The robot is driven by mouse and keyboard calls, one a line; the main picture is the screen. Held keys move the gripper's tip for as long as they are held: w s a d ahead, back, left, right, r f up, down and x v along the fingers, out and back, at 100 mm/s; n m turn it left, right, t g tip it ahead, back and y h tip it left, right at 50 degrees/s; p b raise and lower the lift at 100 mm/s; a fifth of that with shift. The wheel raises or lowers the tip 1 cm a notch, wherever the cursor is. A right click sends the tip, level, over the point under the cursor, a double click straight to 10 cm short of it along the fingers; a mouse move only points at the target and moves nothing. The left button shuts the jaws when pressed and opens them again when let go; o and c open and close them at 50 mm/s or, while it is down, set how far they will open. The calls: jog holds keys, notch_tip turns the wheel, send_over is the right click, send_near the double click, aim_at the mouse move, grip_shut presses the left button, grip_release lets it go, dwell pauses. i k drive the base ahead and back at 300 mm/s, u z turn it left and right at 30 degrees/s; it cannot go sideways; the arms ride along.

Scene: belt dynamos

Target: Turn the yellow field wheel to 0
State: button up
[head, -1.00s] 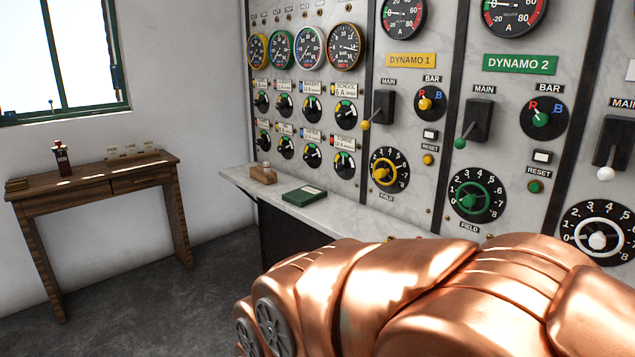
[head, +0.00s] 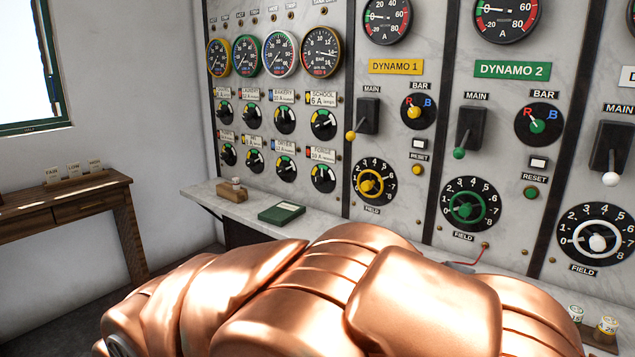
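The yellow field wheel (head: 371,183) is a yellow ring with a spoke on a black dial marked with white numbers. It sits low on the Dynamo 1 panel, above a FIELD label. Which number it points to is too small to tell for sure. My copper-coloured arm fills the bottom of the head view, in front of and below the panel. My gripper is not in view. Nothing covers the yellow wheel.
A green field wheel (head: 465,204) and a white field wheel (head: 597,241) are to the right. A marble ledge (head: 333,221) below the panel carries a green book (head: 281,213) and a wooden block (head: 232,191). A wooden desk (head: 70,210) stands at left.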

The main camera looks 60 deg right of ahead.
aim_at(367, 185)
jog(key=z, duration=0.3)
jog(key=i, duration=1.25)
jog(key=z, duration=1.6)
jog(key=i, duration=0.65)
jog(key=z, duration=0.65)
